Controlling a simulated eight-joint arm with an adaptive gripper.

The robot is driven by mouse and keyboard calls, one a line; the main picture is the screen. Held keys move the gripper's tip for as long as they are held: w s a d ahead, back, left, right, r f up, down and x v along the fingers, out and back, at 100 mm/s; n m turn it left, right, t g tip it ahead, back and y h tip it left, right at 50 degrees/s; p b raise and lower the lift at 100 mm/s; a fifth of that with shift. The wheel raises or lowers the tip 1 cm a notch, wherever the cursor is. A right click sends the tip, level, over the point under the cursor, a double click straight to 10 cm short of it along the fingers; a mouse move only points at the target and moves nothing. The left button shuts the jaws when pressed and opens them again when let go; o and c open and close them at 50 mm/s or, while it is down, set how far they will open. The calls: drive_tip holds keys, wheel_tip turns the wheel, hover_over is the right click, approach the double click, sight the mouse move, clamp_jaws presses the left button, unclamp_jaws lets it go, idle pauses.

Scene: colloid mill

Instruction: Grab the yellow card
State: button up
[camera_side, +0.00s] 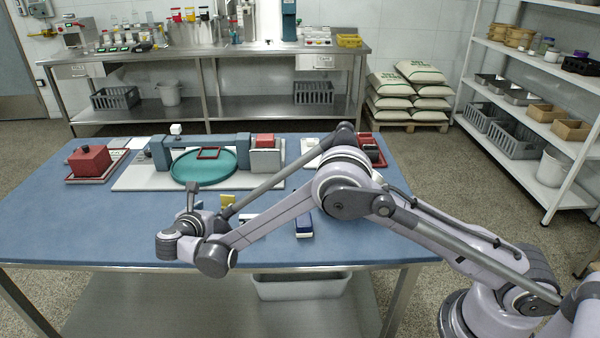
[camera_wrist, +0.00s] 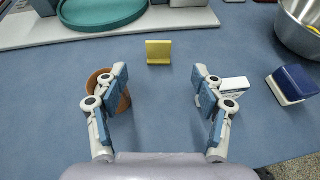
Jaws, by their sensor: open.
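The yellow card (camera_wrist: 158,52) stands upright on the blue table, ahead of my gripper and between the lines of its fingers in the wrist view. In the side view the yellow card (camera_side: 227,200) shows small, just behind my arm's end. My gripper (camera_wrist: 161,85) is open and empty, with its two fingers wide apart. In the side view my gripper (camera_side: 192,198) is over the front left part of the table, partly hidden by my own wrist.
A terracotta pot (camera_wrist: 121,95) is beside and partly behind the left finger. A white box (camera_wrist: 234,86) is beside the right finger, with a dark blue block (camera_wrist: 291,84) further right. A metal bowl (camera_wrist: 302,28) stands at the right; a teal disc (camera_wrist: 100,10) lies beyond.

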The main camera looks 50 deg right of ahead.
sight(227, 197)
drive_tip(key=shift+w+f, duration=0.1)
drive_tip(key=shift+f, duration=0.15)
drive_tip(key=x, duration=1.1)
drive_tip(key=shift+w+d, duration=0.3)
drive_tip(key=c, duration=1)
